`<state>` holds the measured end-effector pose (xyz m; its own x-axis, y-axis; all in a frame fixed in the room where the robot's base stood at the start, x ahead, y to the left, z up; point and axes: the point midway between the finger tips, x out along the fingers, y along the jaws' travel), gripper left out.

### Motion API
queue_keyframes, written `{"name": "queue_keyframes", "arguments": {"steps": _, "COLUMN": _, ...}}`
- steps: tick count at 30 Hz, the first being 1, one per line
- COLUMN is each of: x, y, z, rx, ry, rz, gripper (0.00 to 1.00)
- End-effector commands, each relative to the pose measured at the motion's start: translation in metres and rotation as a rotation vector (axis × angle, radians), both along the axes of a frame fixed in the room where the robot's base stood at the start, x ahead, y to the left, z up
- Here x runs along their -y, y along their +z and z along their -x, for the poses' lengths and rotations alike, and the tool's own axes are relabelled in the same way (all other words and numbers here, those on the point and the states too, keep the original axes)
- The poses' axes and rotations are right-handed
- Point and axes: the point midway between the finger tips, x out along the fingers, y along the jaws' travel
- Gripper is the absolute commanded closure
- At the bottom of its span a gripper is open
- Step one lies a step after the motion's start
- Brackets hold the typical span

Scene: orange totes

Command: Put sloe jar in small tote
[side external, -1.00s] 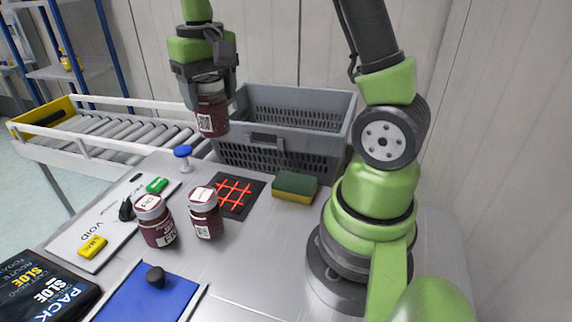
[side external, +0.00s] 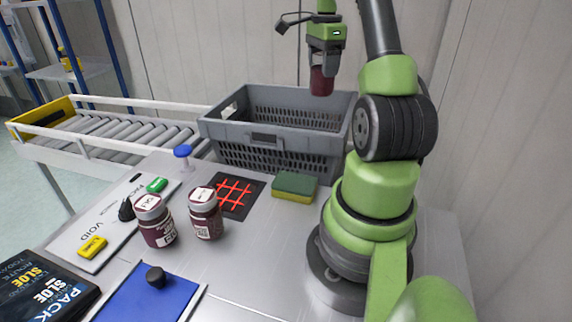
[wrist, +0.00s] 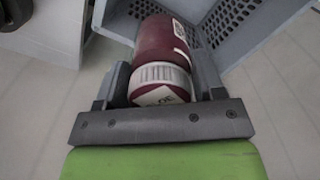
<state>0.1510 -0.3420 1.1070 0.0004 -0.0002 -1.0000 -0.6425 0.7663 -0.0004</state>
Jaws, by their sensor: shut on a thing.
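My gripper (side external: 324,68) is shut on a dark red jar (side external: 321,83) and holds it above the right part of the grey tote (side external: 265,138). In the wrist view the held jar (wrist: 162,60) has a white lid and lies between the two fingers, with the tote wall (wrist: 262,20) beyond it.
A green and yellow sponge (side external: 295,187) lies in front of the tote. A black mat with a red grid (side external: 238,196), a blue-topped stamp (side external: 183,152), a white board (side external: 100,226), a blue board (side external: 143,296) and a black SLOE pack (side external: 45,290) lie around. A roller conveyor (side external: 120,132) runs behind.

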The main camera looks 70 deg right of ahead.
Motion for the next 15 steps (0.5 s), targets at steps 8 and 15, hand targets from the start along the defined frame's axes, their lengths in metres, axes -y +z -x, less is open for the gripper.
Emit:
{"name": "queue_keyframes", "arguments": {"steps": 8, "x": -0.002, "y": -0.045, "z": -0.001, "rx": -0.001, "ry": 0.006, "rz": -0.004, "gripper": 0.73}}
{"name": "queue_keyframes", "arguments": {"steps": 15, "x": -0.002, "y": -0.087, "z": -0.001, "rx": -0.001, "ry": 0.008, "rz": -0.003, "gripper": 0.73}}
